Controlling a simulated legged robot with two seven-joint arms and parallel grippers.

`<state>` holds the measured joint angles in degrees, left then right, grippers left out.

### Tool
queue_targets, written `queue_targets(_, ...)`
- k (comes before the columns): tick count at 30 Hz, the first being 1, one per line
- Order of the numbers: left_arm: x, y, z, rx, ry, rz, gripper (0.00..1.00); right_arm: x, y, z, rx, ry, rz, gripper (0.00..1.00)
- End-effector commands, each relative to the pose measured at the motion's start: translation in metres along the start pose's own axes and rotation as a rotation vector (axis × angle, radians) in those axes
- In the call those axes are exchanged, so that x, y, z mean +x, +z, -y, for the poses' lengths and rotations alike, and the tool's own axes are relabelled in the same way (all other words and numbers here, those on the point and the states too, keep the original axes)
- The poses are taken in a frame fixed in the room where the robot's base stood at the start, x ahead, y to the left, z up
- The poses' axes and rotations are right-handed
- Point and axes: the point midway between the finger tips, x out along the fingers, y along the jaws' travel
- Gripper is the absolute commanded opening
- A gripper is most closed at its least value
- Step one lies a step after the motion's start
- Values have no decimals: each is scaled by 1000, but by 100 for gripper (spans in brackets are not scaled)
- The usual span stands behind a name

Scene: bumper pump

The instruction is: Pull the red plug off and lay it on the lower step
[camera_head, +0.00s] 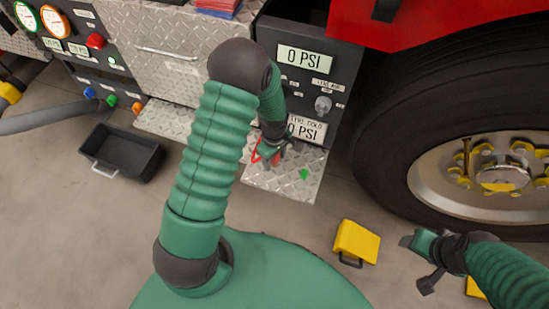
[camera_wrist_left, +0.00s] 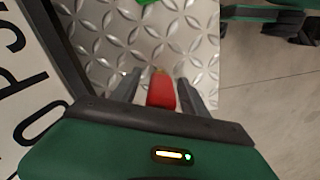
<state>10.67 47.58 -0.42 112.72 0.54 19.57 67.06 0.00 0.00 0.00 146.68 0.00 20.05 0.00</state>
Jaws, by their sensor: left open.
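The red plug (camera_wrist_left: 161,92) shows in the left wrist view, between the two fingers of my left gripper (camera_wrist_left: 160,88), over the diamond-plate lower step (camera_wrist_left: 200,50). The fingers stand apart on either side of it. I cannot tell whether the plug rests on the step. In the head view my left gripper (camera_head: 268,157) is low over the lower step (camera_head: 285,190), with a bit of red beside it; my gripper and wrist hide most of that spot. My right gripper (camera_head: 414,263) is open and empty at the lower right, above the floor.
A green piece (camera_head: 304,174) lies on the lower step. The panel with PSI labels (camera_head: 325,75) rises behind it. A large tyre (camera_head: 400,130) stands at the right. A black tray (camera_head: 125,150) and a yellow block (camera_head: 356,242) are on the floor.

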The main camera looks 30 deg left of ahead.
Motion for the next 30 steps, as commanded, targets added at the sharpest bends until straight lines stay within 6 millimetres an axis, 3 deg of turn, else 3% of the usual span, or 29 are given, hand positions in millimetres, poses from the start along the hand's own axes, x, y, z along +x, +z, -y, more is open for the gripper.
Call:
queue_targets(5, -16, 0, 0, 0, 1, -1, 52, -8, -2, 0, 0, 0, 0, 60)
queue_targets(15, -114, 0, -1, 2, 3, -2, 52, -49, -12, 0, 0, 0, 0, 60)
queue_targets(21, -156, 0, -1, 0, 1, 0, 52, -63, -15, 0, 0, 0, 0, 60)
queue_targets(30, -168, 0, 0, 8, 0, 1, 52, -65, -15, 0, 0, 0, 0, 60)
